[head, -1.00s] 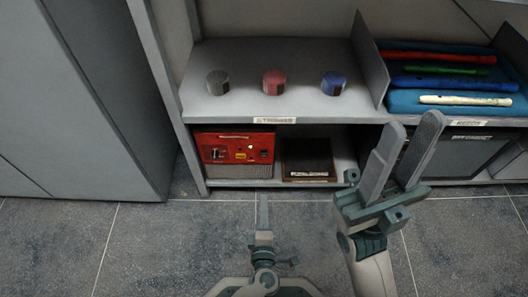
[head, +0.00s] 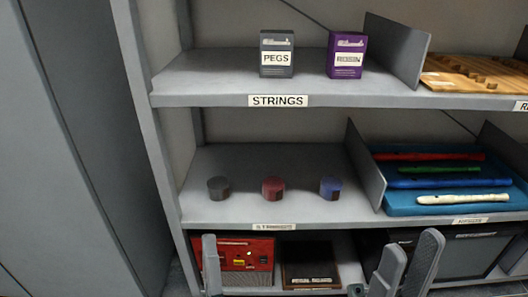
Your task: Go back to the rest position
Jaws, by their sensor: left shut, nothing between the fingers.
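My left gripper (head: 209,240) shows only as one upright grey finger at the bottom edge, in front of the red box on the lowest shelf. It is shut with nothing in it. My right gripper (head: 412,244) is further right at the bottom edge, its two flat grey fingers apart and empty, in front of a dark case. The lower parts of both grippers are cut off by the frame.
The grey shelf unit (head: 215,92) holds a pegs box (head: 276,53), a purple box (head: 346,54), three small cylinders (head: 273,189), a blue tray (head: 400,206) of recorders, a red box (head: 245,262) and a dark pedal board (head: 309,263). A tall grey panel (head: 70,120) stands left.

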